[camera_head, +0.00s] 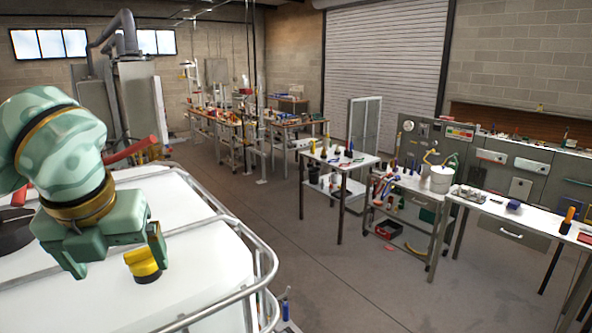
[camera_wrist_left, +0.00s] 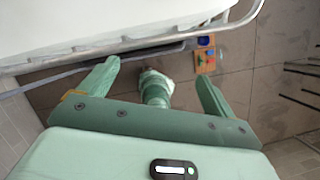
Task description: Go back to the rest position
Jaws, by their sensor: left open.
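My left gripper (camera_head: 115,258) is at the left of the head view, above the white tank (camera_head: 190,290) with a metal rail around it. Its two green fingers are spread apart. It is open and nothing is held between the fingers. In the left wrist view the open fingers (camera_wrist_left: 153,88) point toward the tank's lower edge and the floor. A yellow cap (camera_head: 143,266) shows near the right finger in the head view; I cannot tell how far apart they are. My right gripper is not seen in the head view.
The tank's rail (camera_head: 262,262) runs close to my left arm. A small white table (camera_head: 340,158) with bottles, a cart (camera_head: 415,185) and a long workbench (camera_head: 500,207) stand to the right. The floor (camera_head: 330,265) between is clear. A small coloured board (camera_wrist_left: 205,60) lies beyond the fingers.

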